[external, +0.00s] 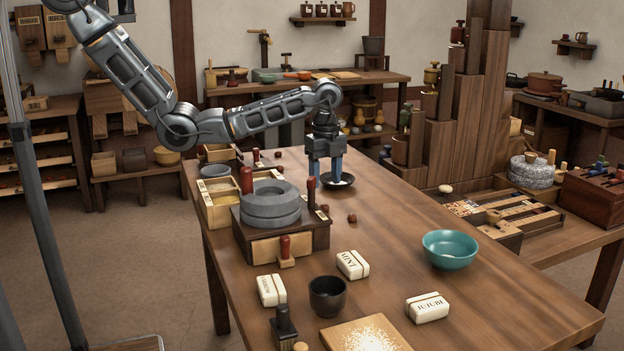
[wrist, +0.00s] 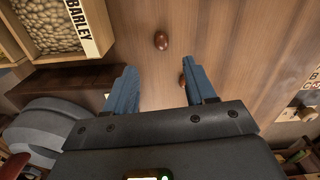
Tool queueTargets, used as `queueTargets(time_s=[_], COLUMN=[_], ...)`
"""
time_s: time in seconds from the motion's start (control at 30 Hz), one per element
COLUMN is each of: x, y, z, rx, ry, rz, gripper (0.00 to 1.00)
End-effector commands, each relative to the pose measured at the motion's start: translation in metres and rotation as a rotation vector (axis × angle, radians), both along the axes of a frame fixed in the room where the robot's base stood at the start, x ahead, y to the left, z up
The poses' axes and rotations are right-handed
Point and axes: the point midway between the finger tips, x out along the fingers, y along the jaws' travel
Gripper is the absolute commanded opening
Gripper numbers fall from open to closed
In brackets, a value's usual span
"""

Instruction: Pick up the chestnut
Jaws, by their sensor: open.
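A small, shiny brown chestnut (wrist: 161,40) lies on the wooden table in the wrist view, beyond my fingertips and between their lines. A second brown piece (wrist: 182,80) is partly hidden by my right finger. In the external view, two small brown nuts lie on the table in front of my gripper, one nearer (external: 352,218) and one by the quern (external: 325,208). I cannot tell which matches which. My gripper (external: 325,180) points down over the table, blue fingers apart and empty; it also shows in the wrist view (wrist: 159,68).
The grey stone quern (external: 270,203) and grain boxes (external: 222,212) stand close on the left. A dark dish (external: 338,184) is just behind my fingers. A teal bowl (external: 450,249), black cup (external: 327,296) and white labelled blocks (external: 428,308) stand toward the front. The table's middle is clear.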

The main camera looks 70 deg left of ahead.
Motion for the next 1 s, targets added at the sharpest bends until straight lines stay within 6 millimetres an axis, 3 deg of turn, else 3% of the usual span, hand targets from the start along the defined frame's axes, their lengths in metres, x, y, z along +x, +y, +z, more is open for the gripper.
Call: queueTargets(time_s=[0.6, 0.87, 1.0], x=[0.002, 0.002, 0.002], y=[0.008, 0.008, 0.008], z=[-0.07, -0.074, -0.073], rx=[0.001, 0.0, 0.0], ry=[0.0, -0.003, -0.003], rz=[0.003, 0.003, 0.003], gripper=[0.55, 0.55, 0.44])
